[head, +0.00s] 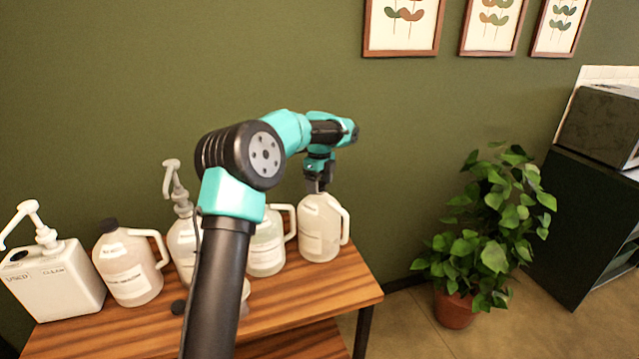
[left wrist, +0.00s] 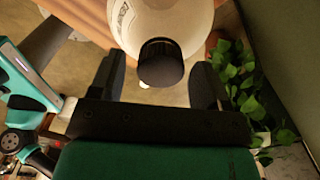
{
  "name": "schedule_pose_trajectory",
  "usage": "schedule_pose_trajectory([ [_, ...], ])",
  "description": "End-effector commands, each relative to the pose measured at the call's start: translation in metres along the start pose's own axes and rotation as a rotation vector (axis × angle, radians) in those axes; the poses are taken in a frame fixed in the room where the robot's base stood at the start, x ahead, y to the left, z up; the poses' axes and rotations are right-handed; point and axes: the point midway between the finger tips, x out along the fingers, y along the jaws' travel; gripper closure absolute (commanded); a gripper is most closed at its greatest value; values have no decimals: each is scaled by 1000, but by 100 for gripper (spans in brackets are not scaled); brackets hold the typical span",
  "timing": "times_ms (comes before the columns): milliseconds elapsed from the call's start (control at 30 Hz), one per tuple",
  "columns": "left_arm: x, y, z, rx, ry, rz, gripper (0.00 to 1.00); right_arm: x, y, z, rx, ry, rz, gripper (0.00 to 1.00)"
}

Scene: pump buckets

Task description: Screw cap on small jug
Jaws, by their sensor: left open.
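A whitish jug (head: 320,228) with a handle and label stands upright at the right end of the wooden table. In the left wrist view, the jug (left wrist: 185,18) carries a ribbed black cap (left wrist: 160,62) at its mouth. I cannot tell how tightly the cap sits. My left gripper (head: 318,186) points down over the jug's top and hides the cap in the head view. Its open fingers (left wrist: 157,78) lie on either side of the cap, with a visible gap on both sides. My right gripper does not show.
Another jug (head: 267,246) stands close to the left, partly behind my arm. Farther left are a pump bottle (head: 181,240), a dark-capped jug (head: 127,268) and a white pump container (head: 55,283). A potted plant (head: 485,235) stands right.

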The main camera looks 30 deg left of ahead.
Motion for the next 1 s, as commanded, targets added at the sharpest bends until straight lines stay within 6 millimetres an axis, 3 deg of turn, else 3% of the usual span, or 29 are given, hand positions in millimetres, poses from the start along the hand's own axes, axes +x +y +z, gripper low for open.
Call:
schedule_pose_trajectory([
  [1000,-1,0,0,-957,0,0,30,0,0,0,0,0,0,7],
])
